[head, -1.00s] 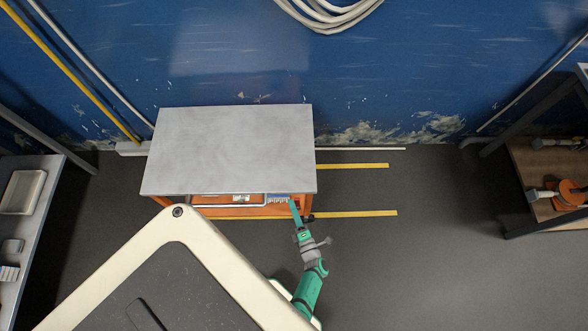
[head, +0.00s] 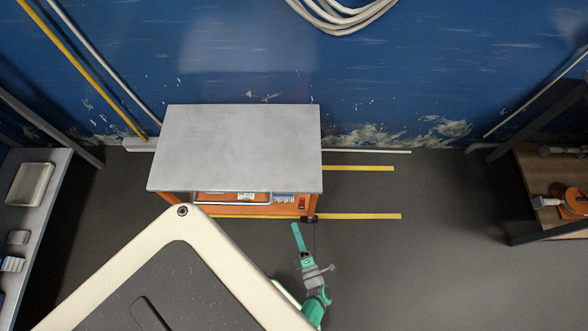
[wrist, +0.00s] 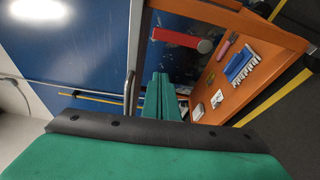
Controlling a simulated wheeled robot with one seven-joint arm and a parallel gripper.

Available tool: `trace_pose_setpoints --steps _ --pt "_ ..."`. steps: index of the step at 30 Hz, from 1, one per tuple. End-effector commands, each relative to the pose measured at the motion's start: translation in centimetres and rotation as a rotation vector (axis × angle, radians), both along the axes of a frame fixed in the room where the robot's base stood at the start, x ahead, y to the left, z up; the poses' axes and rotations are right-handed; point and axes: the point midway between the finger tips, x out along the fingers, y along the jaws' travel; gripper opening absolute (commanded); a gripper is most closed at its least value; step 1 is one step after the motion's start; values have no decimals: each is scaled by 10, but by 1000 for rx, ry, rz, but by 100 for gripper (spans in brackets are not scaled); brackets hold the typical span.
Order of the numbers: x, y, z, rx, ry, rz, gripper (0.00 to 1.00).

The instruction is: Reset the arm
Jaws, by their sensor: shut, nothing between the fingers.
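My gripper (head: 294,226) is green, with its fingers together and nothing between them. In the head view it is in front of the orange cabinet, clear of it, below the right end of its front edge. In the wrist view its closed fingers (wrist: 160,97) point toward the cabinet opening. My arm's green links run down to the lower edge of the head view.
The orange cabinet (head: 230,210) has a bare grey top (head: 240,145). Its orange shelf (wrist: 236,75) holds a blue item (wrist: 238,62) and small pieces. A bench with a tray (head: 32,184) stands left and a wooden-shelved rack (head: 545,170) right.

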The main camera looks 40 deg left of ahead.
Motion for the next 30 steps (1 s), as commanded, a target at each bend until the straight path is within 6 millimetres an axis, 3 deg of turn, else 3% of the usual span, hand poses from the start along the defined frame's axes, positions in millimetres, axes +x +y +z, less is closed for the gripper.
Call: trace_pose_setpoints --steps 20,26,30 --pt "-1 -6 2 2 10 -15 0" --pt "2 -53 30 50 112 -180 0" --pt "-2 -94 68 146 232 -352 0"
